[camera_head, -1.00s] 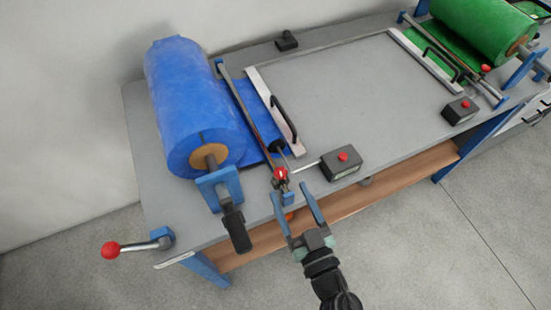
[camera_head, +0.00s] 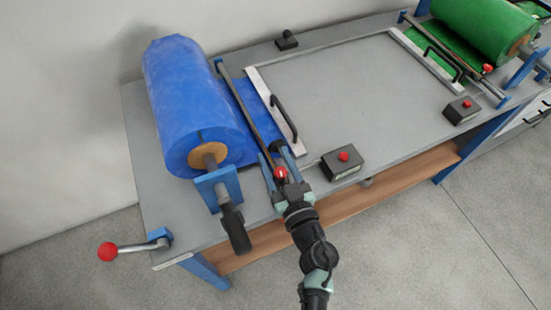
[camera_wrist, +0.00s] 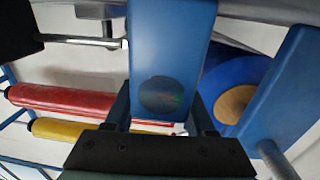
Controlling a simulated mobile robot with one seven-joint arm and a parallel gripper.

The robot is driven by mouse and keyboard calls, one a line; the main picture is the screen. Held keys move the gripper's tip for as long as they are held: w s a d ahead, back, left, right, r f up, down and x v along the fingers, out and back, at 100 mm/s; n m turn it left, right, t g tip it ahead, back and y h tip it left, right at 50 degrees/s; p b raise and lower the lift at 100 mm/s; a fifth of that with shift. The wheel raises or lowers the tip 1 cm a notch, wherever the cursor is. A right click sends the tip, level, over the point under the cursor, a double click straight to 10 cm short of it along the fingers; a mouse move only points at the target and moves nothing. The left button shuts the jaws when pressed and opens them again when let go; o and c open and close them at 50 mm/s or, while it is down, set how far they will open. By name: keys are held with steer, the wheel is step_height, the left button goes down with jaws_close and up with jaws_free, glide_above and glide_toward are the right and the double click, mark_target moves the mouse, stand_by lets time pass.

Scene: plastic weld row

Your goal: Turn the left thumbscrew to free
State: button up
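A small red knob (camera_head: 281,172), which looks like the left thumbscrew, sits at the front end of the bar (camera_head: 240,105) beside the blue roll. My gripper (camera_head: 277,153) is over this bar end, with its two blue fingers apart and the red knob showing between them. In the wrist view my gripper (camera_wrist: 160,98) has its fingers on both sides of a blue block (camera_wrist: 172,35) with a dark round patch. I cannot tell whether the fingers touch anything. The knob's lower part is hidden by my gripper.
The blue roll (camera_head: 195,110) and a black handle (camera_head: 235,230) stand left of my gripper. A black box with a red button (camera_head: 343,164) is close on the right. A red-knobbed lever (camera_head: 108,251) juts out at the table's left front. The grey tabletop (camera_head: 360,90) is mostly clear.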

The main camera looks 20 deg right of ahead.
jaws_close()
steer(key=shift+a+r+n+y+p, duration=0.1)
steer(key=shift+r+n+y+p, duration=0.1)
steer(key=shift+n+y+p, duration=0.6)
steer(key=shift+a+f+n+g+y+p, duration=0.15)
steer(key=shift+n+y+p, duration=0.3)
steer(key=shift+y, duration=0.4)
steer(key=shift+a+f+n+g+y+p, duration=0.15)
steer(key=shift+n+y+p, duration=0.2)
steer(key=shift+y+p, duration=0.35)
steer(key=shift+o, duration=1.6)
jaws_free()
steer(key=shift+r, duration=0.1)
steer(key=shift+s, duration=0.1)
